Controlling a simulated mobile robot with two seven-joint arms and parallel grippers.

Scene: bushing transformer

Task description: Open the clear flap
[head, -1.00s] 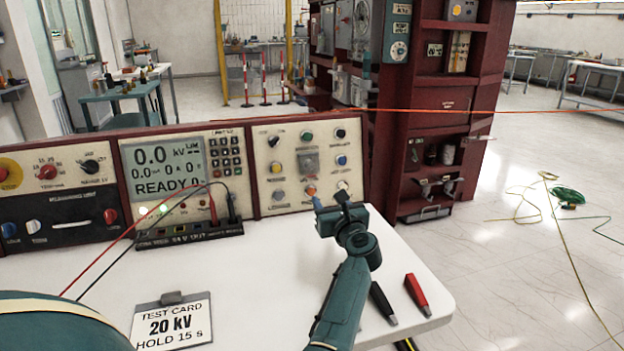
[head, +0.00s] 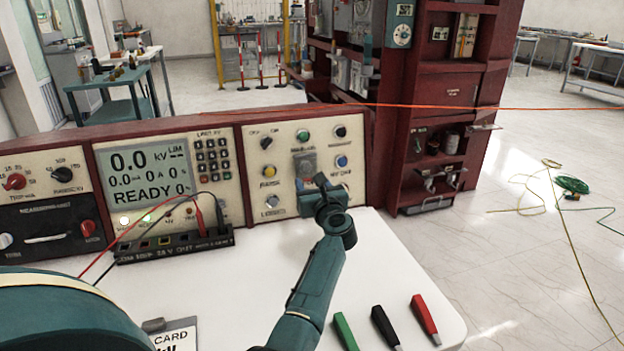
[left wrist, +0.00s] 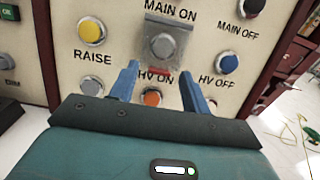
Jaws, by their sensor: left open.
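The clear flap (head: 304,161) is a small squarish cover over a button on the test panel's right section, below the green button. It appears closed. In the left wrist view the flap (left wrist: 165,42) sits between the MAIN ON and HV ON labels, with a grey round button showing through. My left gripper (head: 311,186) is just below the flap in front of the panel, hiding the orange button in the head view. In the left wrist view its blue fingers (left wrist: 158,70) are apart and empty, pointing up towards the flap's lower edge. Contact is not clear. My right gripper is not in view.
A yellow RAISE button (left wrist: 91,31) and a blue button (left wrist: 227,62) flank the flap. The white table (head: 250,275) holds green, black and red handles (head: 425,318) at front right, and a partly visible test card (head: 175,338). Red and black leads cross the left panel.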

